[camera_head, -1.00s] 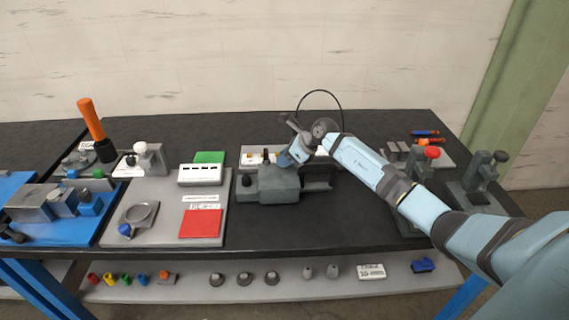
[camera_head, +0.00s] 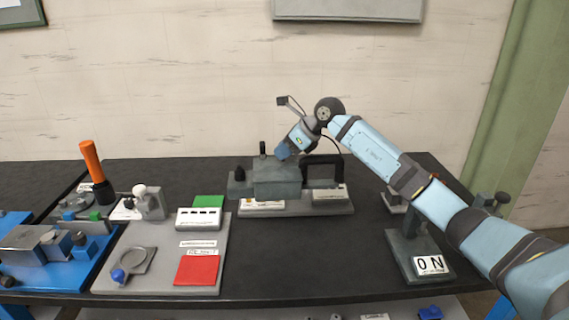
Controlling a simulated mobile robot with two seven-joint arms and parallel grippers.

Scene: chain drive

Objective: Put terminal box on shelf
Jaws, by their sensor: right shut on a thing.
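A grey box (camera_head: 277,180), which looks like the terminal box, has a dark knob at its left and a small post on top. My right gripper (camera_head: 284,153) is shut on it from above and behind; the fingertips are mostly hidden. The box appears raised over the grey base plate (camera_head: 300,208), overlapping it in the picture. A shelf-like grey panel (camera_head: 347,10) is on the wall at the top edge, and a lower shelf (camera_head: 250,314) shows under the table. My left gripper is not in view.
A grey board with a red sheet (camera_head: 196,270), green block and white box (camera_head: 198,219) lies to the left. An orange-handled tool (camera_head: 91,160) stands farther left. A stand labelled "ON" (camera_head: 430,265) is at the right under my arm. The table's front middle (camera_head: 310,265) is clear.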

